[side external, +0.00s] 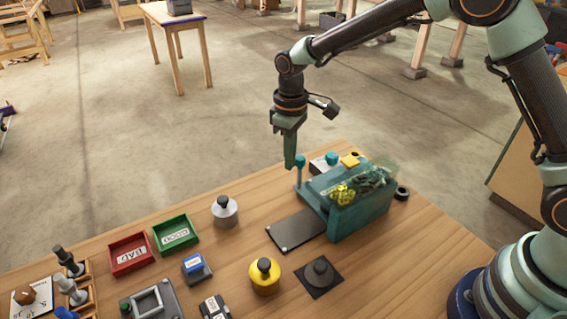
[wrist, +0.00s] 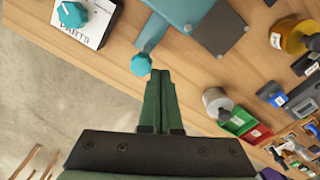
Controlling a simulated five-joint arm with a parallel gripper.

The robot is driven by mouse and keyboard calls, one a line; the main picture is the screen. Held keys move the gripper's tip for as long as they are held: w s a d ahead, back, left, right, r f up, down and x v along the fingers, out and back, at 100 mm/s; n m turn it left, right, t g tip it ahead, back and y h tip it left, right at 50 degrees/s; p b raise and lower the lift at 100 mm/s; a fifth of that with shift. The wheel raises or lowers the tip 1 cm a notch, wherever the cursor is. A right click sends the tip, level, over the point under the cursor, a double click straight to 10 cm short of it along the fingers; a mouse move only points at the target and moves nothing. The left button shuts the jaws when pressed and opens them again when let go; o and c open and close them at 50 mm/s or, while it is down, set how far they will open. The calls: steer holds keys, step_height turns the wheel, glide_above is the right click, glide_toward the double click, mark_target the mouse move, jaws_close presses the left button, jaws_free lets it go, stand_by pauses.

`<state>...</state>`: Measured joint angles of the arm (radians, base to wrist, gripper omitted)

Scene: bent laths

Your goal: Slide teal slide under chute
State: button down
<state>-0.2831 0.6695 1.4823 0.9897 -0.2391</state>
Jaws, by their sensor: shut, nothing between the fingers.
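The teal slide shows in the wrist view as a narrow teal strip (wrist: 153,31) with a round teal knob (wrist: 141,64) at its end, sticking out from the chute. In the side view the same knob (side external: 300,160) stands on a post at the chute's far left side. The chute (side external: 362,217) is a teal box with yellow and dark green pieces in its clear-walled top. My gripper (side external: 290,166) is shut and empty, pointing down just left of the knob. In the wrist view its fingertips (wrist: 160,74) are close beside the knob; I cannot tell whether they touch.
A dark plate (side external: 297,230) lies in front of the chute. A parts box with another teal knob (side external: 331,158) stands behind it. A grey weight (side external: 225,211), a yellow weight (side external: 264,276), a green tray (side external: 176,235) and a red tray (side external: 131,254) stand nearby.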

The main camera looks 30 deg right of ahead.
steer(key=shift+a, duration=0.65)
steer(key=shift+r, duration=3)
steer(key=shift+r, duration=0.1)
steer(key=s+d+r+m+t, duration=0.2)
steer(key=s+d+r, duration=0.45)
steer(key=r, duration=0.25)
steer(key=s+d+m+t, duration=0.3)
steer(key=s+d, duration=0.5)
steer(key=s, duration=0.3)
steer(key=shift+s+d+r+m+t, duration=0.15)
steer(key=shift+s+r+m+t, duration=0.15)
steer(key=shift+m, duration=0.2)
